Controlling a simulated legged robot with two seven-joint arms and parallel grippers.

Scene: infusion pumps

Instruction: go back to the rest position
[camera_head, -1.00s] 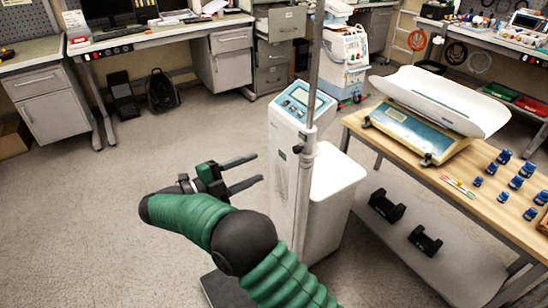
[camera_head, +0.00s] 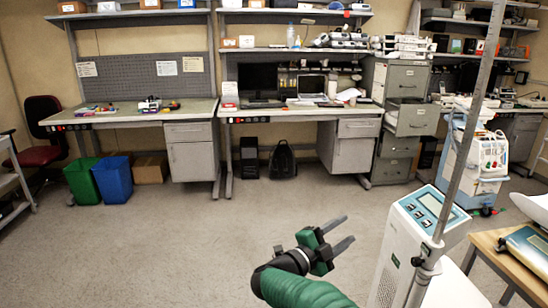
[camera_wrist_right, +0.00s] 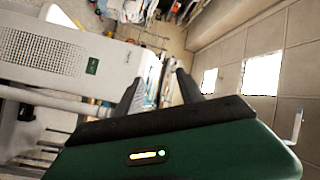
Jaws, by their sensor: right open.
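My right gripper (camera_head: 342,234) shows low in the head view, right of the middle, on its green and black arm. Its two dark fingers are apart with nothing between them. In the right wrist view the two fingers (camera_wrist_right: 158,90) are spread and empty, and a white housing (camera_wrist_right: 60,55) with a perforated panel fills the left. My left gripper is not in either view.
A wooden table (camera_head: 497,262) with a baby scale (camera_head: 530,245) stands at the lower right. Workbenches (camera_head: 290,114) and a filing cabinet (camera_head: 400,85) line the back wall. A green bin (camera_head: 82,180) and a blue bin (camera_head: 112,180) stand at the left. The floor in the middle is clear.

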